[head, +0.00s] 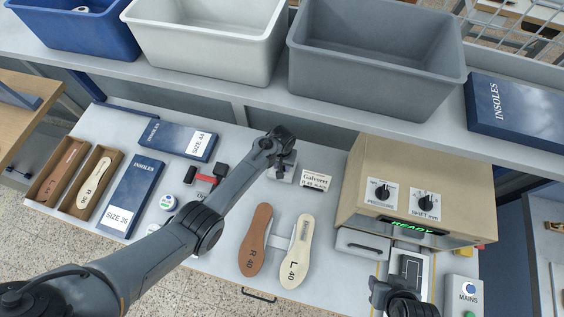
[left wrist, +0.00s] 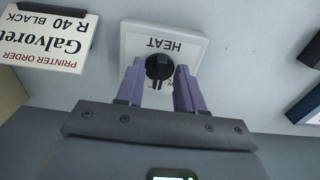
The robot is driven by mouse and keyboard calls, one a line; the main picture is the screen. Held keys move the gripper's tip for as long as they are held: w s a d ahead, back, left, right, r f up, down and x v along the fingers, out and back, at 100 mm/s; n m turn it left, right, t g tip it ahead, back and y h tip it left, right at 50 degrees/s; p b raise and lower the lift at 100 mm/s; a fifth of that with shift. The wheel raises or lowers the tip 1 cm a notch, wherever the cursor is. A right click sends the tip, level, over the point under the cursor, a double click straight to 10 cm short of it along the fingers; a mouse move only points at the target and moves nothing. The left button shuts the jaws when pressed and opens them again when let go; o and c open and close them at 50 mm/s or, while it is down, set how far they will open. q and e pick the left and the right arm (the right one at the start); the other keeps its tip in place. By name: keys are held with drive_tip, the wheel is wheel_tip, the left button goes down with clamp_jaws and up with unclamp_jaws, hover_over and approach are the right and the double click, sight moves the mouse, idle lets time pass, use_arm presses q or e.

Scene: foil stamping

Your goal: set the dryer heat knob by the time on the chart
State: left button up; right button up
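The heat knob (left wrist: 159,67) is a black dial on a white plate marked HEAT (left wrist: 190,45). In the head view, this plate (head: 284,174) is at the back of the table, partly hidden by my left gripper (head: 285,160). In the left wrist view, the left gripper's two purple fingers (left wrist: 159,85) stand apart, one on each side of the knob. I see a gap at the right finger; contact on the left side is unclear. My right gripper (head: 388,290) is at the lower right near the machine, its fingers not clear. I cannot make out a time chart.
An order card (head: 315,178) stands right of the heat plate. A brown insole (head: 256,240) and a cream insole (head: 299,250) lie in front. The beige stamping machine (head: 420,170) shows READY. Grey (head: 375,65) and white (head: 205,45) bins are on the shelf behind.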

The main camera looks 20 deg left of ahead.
use_arm(q)
wheel_tip(320, 180, up, 11)
drive_tip(key=p, duration=0.1)
drive_tip(key=shift+f, duration=0.15)
idle(0.3)
idle(0.4)
